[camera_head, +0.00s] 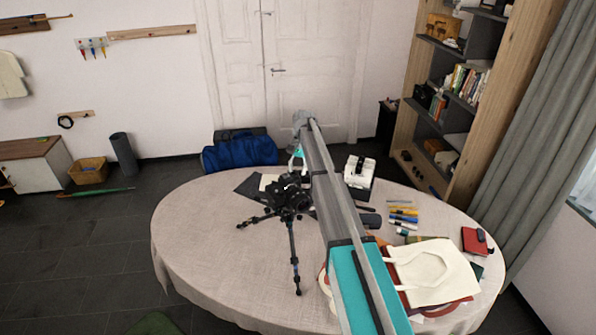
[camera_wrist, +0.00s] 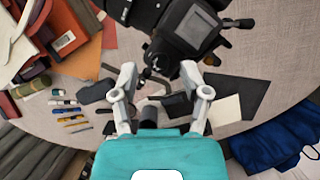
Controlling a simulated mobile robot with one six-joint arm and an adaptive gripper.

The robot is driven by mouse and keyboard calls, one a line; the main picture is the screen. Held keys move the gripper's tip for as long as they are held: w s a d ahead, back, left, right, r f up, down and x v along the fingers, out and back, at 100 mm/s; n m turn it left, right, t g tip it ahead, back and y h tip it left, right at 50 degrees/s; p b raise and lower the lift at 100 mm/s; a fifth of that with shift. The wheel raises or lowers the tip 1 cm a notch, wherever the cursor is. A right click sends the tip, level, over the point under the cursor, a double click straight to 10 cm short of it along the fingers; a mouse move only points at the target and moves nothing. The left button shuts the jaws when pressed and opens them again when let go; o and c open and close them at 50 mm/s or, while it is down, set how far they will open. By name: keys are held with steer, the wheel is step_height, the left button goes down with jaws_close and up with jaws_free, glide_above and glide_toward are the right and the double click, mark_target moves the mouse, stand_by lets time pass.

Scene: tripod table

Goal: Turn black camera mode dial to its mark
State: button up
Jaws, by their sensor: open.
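The black camera (camera_head: 286,187) sits on a black tripod (camera_head: 292,245) standing on the round table, left of my arm. In the wrist view the camera (camera_wrist: 192,28) fills the top centre, with its grey screen facing up. My gripper (camera_wrist: 158,72) is open, its two grey fingers spread below the camera's lower edge in the picture, with nothing held between them. I cannot make out the mode dial or its mark clearly; the camera's lower edge lies near the fingertips.
The round table (camera_head: 190,240) has a cream cloth. Pens (camera_head: 403,212), a white and black device (camera_head: 359,172), a cream bag (camera_head: 432,270) and a red notebook (camera_head: 476,241) lie right of my arm. A blue bag (camera_head: 240,152) is behind the table. The table's front left is clear.

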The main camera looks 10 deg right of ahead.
steer(key=shift+r+p, duration=0.35)
steer(key=shift+r, duration=0.25)
steer(key=d+r+m+t+y+p, duration=0.2)
steer(key=d+r+m+p, duration=0.3)
steer(key=r+m+p, duration=0.4)
steer(key=shift+w+d+r+t+p, duration=0.2)
steer(key=shift+w+r+t+p, duration=0.15)
steer(key=shift+r+p, duration=0.55)
steer(key=shift+a+f, duration=0.1)
steer(key=shift+f, duration=0.05)
steer(key=b+x, duration=1.2)
steer(key=x, duration=0.1)
steer(key=shift+a+f+b, duration=0.15)
steer(key=shift+f+b, duration=0.05)
steer(key=shift+b, duration=0.2)
jaws_close()
